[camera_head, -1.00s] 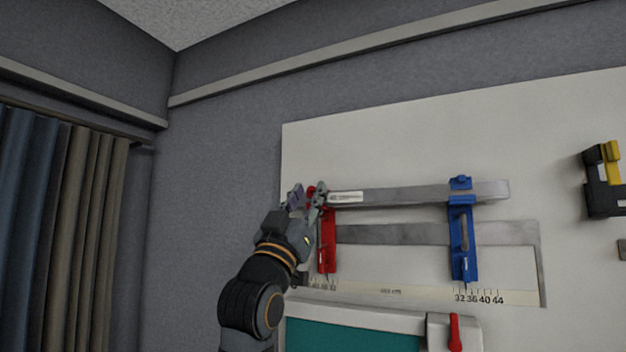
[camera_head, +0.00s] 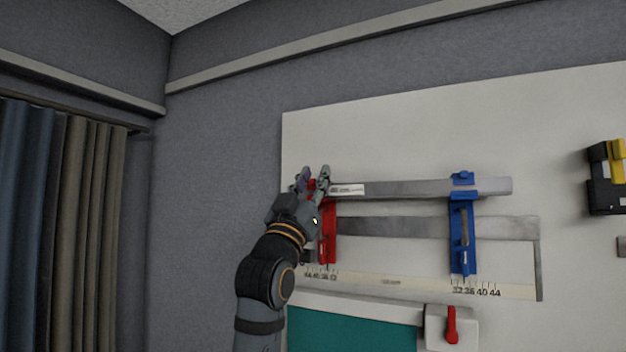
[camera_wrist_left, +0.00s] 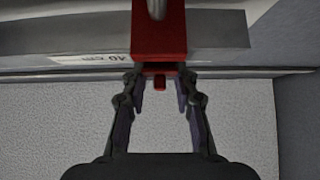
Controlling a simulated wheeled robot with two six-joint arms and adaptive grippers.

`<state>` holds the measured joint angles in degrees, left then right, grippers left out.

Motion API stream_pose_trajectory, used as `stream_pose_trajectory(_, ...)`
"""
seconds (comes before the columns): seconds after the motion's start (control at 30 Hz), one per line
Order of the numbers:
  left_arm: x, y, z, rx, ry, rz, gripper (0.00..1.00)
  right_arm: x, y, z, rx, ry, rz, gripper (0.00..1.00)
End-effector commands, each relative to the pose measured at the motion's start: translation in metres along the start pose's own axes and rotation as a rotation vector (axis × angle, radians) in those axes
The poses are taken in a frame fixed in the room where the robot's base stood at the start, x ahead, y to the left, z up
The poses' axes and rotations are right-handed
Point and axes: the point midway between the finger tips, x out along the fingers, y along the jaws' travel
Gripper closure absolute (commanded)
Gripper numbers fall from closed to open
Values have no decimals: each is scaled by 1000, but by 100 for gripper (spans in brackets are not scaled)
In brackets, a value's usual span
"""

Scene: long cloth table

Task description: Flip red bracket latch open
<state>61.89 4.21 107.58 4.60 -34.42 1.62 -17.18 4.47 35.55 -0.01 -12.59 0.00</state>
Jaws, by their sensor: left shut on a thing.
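The red bracket (camera_head: 328,236) is fixed on the white panel, at the left end of the metal bars. In the wrist view the red bracket (camera_wrist_left: 159,30) fills the top middle, with a small red latch tab (camera_wrist_left: 160,83) below it. My left gripper (camera_head: 313,177) is at the top of the red bracket. In the wrist view my left gripper (camera_wrist_left: 159,92) has a finger on each side of the tab and is shut on it. The fingers partly hide the bracket's top in the head view. My right gripper is out of view.
A blue bracket (camera_head: 462,235) holds the right part of the bars. A teal panel (camera_head: 350,331) and a red lever (camera_head: 452,326) are below. A black and yellow tool (camera_head: 605,180) hangs at the far right. Curtains (camera_head: 75,230) hang at the left.

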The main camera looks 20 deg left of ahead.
Motion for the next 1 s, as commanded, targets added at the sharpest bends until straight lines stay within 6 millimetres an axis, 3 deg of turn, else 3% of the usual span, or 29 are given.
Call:
stream_pose_trajectory(0.37,4,0,-5,0,-65,0,100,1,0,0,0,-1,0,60)
stream_pose_trajectory(1.0,30,0,-18,0,-502,0,100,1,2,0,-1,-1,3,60)
